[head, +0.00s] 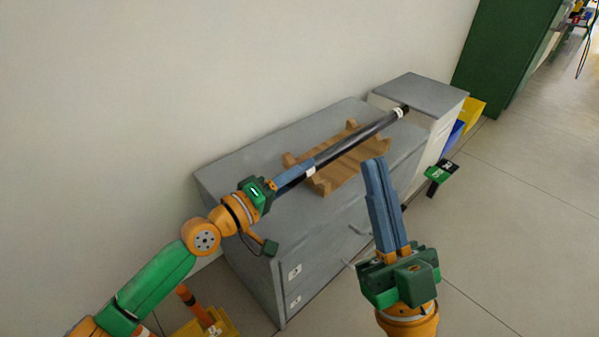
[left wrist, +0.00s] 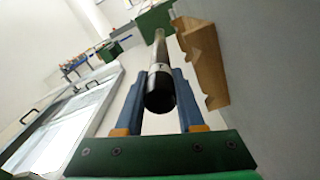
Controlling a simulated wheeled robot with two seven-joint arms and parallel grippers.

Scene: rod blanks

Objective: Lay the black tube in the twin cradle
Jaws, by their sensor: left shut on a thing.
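The black tube (head: 350,142), with pale bands, runs from my left gripper (head: 303,172) up and right toward the cabinet's far end. My left gripper is shut on it near its close end. In the left wrist view the tube (left wrist: 160,90) lies between the blue fingers (left wrist: 160,78). The wooden twin cradle (head: 345,172) stands on the grey cabinet top. The tube crosses in front of it in the head view. In the left wrist view the cradle (left wrist: 204,62) is right of the tube, apart from it. My right gripper (head: 375,162) looks shut and empty, in front of the cabinet.
The grey cabinet (head: 236,178) stands against the wall. A lower-right neighbour cabinet (head: 425,92) adjoins its far end, near the tube's far tip. Yellow and blue bins (head: 470,112) stand beyond. Open floor (head: 510,210) lies to the right.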

